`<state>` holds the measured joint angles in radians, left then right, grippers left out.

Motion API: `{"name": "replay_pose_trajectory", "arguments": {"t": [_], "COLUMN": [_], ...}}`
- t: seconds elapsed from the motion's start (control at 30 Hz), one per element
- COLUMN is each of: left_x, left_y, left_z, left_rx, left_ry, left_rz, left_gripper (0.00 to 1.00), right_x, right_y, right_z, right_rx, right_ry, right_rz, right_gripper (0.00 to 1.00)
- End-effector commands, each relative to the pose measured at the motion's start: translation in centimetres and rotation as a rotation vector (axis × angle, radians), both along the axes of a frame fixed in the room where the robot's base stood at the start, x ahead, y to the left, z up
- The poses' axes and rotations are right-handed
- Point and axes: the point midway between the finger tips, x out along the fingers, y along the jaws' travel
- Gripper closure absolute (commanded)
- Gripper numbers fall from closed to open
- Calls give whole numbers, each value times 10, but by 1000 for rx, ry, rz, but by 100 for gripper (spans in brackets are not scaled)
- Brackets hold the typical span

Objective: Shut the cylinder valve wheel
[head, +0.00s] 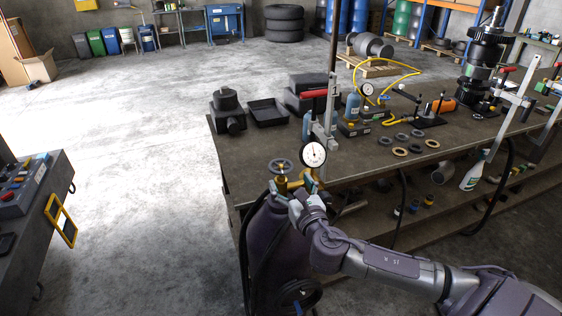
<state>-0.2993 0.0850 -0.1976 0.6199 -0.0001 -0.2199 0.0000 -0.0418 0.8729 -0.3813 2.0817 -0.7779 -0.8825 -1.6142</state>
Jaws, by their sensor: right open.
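The gas cylinder (268,236) is dark purple and stands upright on the floor against the near left end of the workbench. Its valve wheel (280,166) is a dark grey handwheel on top of a brass valve. A round white pressure gauge (313,154) sits to the right of the wheel. My right gripper (300,184) is open beside the brass valve, just below and to the right of the wheel. Whether its fingers touch the valve is too small to tell. It partly hides the valve body. My left gripper is out of view.
The workbench (240,172) holds black trays, metal rings (401,150), a red-handled clamp (328,105) and a yellow-hosed pump. A spray bottle (473,173) is on the lower shelf. A control console (30,195) stands at the left. The floor between is clear.

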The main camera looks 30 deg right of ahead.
Motion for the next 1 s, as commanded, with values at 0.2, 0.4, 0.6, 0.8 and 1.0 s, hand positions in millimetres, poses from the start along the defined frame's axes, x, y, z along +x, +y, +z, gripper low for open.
{"name": "replay_pose_trajectory", "arguments": {"t": [0.2, 0.4, 0.6, 0.8, 1.0], "left_x": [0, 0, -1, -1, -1], "left_y": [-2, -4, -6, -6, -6], "left_z": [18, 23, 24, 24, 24], "left_rx": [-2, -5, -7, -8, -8], "left_ry": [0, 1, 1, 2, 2], "left_rz": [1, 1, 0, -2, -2], "left_gripper": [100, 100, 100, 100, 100], "right_x": [44, 67, 74, 74, 74], "right_y": [-12, -18, -19, -19, -19], "right_z": [3, 1, -1, -1, -1], "right_rx": [3, 3, 4, 3, 3], "right_ry": [-1, 0, 1, 1, 1], "right_rz": [-3, 0, 1, 1, 1], "right_gripper": [17, 17, 17, 17, 49]}}
